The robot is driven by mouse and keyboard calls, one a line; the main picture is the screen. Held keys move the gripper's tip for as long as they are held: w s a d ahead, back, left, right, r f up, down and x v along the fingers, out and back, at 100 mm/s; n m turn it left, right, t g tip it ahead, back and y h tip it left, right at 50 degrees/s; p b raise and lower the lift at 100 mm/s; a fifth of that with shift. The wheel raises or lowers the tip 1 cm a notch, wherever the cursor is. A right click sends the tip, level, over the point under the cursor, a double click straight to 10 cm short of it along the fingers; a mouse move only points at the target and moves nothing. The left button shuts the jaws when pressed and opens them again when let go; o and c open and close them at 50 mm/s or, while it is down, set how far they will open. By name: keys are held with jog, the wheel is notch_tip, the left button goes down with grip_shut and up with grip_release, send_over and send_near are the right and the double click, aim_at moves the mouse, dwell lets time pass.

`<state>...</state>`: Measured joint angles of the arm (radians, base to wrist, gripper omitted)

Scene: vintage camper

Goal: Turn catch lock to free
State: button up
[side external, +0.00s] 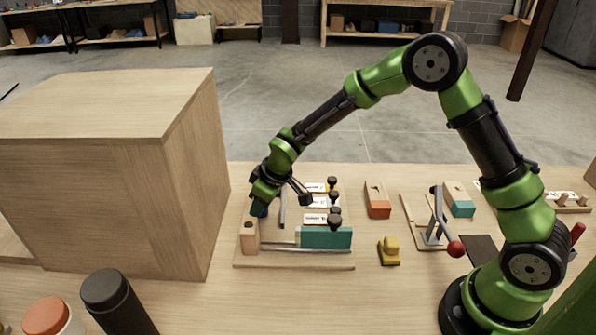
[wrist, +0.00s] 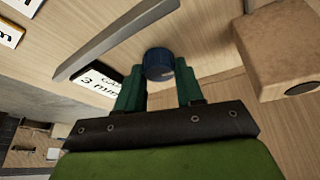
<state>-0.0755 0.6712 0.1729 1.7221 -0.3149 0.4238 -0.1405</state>
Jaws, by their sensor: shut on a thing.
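My gripper (side external: 259,208) points down at the left end of a wooden fixture board (side external: 290,264), just above and behind an upright wooden block (side external: 249,240). In the wrist view, my gripper's two green fingers (wrist: 159,72) are closed on either side of a short blue round knob (wrist: 159,62). The knob stands by a long grey metal bar (wrist: 135,35). I cannot make out a catch lock by name or any lock or free marking. In the side view the fingers and arm hide the knob.
The board carries a teal block (side external: 325,237), metal rods, black knobs (side external: 334,214) and white gauge labels (side external: 315,219). A large wooden box (side external: 100,190) stands close on the left. A yellow piece (side external: 389,252), an orange-topped block (side external: 377,200) and a red-knobbed lever clamp (side external: 437,225) lie to the right.

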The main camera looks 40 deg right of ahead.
jog(key=shift+d+n+y, duration=0.1)
jog(key=shift+n+y, duration=0.3)
jog(key=shift+n, duration=0.7)
jog(key=o, duration=1)
jog(key=shift+o, duration=0.2)
jog(key=v, duration=1.7)
jog(key=shift+w, duration=0.3)
